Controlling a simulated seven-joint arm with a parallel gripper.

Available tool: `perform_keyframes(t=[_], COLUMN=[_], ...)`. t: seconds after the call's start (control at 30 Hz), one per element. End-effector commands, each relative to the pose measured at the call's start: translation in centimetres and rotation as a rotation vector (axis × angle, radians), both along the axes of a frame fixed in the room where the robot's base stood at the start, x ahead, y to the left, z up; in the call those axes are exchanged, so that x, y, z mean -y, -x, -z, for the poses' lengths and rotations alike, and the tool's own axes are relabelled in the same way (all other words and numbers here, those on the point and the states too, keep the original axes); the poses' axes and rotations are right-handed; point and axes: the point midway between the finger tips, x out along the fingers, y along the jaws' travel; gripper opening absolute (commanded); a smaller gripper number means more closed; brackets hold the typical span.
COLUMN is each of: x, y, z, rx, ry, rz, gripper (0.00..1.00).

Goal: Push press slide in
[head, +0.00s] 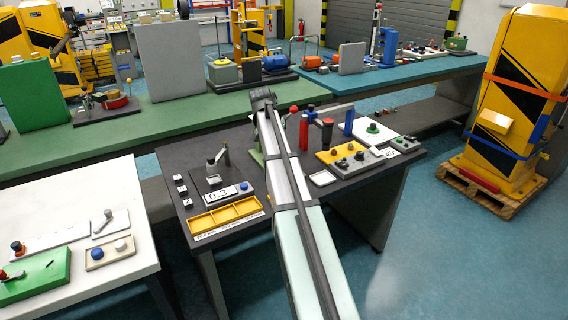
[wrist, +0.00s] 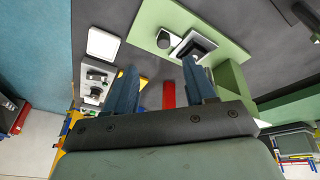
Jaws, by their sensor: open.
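In the wrist view a light green plate (wrist: 228,58) carries a dark block on a white base (wrist: 194,46) and a dark round knob (wrist: 164,39). This may be the press slide; I cannot tell for sure. My gripper (wrist: 160,82) is open, with two blue fingers pointing toward the dark table and nothing seen held. The right fingertip appears close to the dark block; contact cannot be told. A red bar (wrist: 168,94) shows between the fingers, beyond them. In the head view my arm hides the gripper, and only a bit of green (head: 257,157) shows beside it.
The dark table (head: 240,158) also holds a yellow tray (head: 228,219), a small lever (head: 212,168), a red upright handle (head: 304,132), a blue-framed post (head: 349,122) and a yellow panel with knobs (head: 334,154). A white tray (wrist: 103,43) lies left of the green plate.

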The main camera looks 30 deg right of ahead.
Motion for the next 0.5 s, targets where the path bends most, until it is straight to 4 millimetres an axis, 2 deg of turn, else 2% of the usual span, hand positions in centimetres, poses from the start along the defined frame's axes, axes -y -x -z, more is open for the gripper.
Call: perform_keyframes(t=[0.2, 0.37, 0.5], x=[0.7, 0.8, 1.2], y=[-0.8, -0.9, -1.2], z=[-0.4, 0.0, 1.2], rx=[0.104, 0.120, 0.120], ry=[0.005, -0.003, -0.004], rz=[0.176, 0.219, 0.221], gripper=[0.55, 0.55, 0.55])
